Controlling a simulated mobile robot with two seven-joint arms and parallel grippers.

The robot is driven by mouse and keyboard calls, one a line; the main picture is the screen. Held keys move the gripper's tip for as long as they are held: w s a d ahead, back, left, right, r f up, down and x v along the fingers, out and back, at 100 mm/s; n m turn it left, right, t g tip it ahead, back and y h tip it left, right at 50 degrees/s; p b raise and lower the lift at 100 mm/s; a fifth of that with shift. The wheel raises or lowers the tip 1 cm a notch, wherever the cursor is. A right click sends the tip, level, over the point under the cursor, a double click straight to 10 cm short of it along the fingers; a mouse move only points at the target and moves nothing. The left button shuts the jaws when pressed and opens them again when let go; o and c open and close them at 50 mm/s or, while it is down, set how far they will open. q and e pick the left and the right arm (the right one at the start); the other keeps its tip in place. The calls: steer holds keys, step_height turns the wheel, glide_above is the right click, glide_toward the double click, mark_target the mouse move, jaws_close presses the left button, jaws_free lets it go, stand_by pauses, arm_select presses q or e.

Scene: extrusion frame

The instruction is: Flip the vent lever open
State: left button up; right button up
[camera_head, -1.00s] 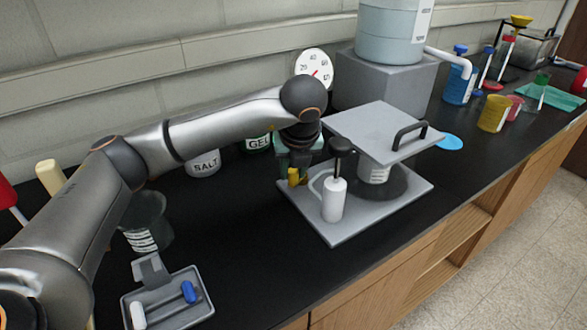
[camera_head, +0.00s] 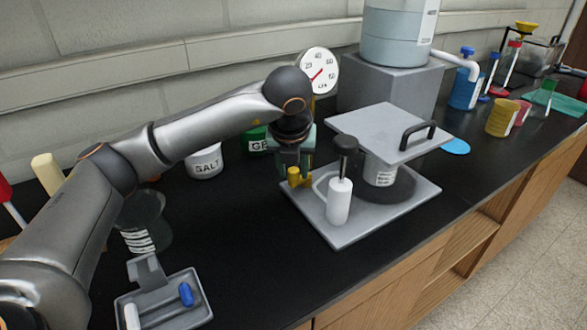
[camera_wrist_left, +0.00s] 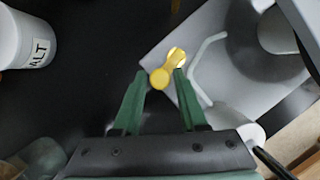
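The vent lever appears to be the small yellow piece (camera_head: 298,178) at the left back corner of the grey base plate (camera_head: 340,236). In the left wrist view the yellow lever (camera_wrist_left: 161,77) has a round knob and a short arm running to a second round end on the plate. My left gripper (camera_head: 292,163) points down just above and behind it. In the left wrist view its green fingers (camera_wrist_left: 160,74) are apart, with the lever's knob in the gap between the tips. Whether either finger touches it cannot be told. My right gripper is not in view.
The salt jar (camera_head: 205,162) and a green jar (camera_head: 254,140) are behind. A gauge (camera_head: 319,71) stands at the back.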

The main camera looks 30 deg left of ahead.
arm_select(q)
steer(key=shift+o, duration=1.4)
steer(key=v, duration=1.2)
steer(key=shift+r, duration=0.25)
steer(key=shift+s, duration=0.1)
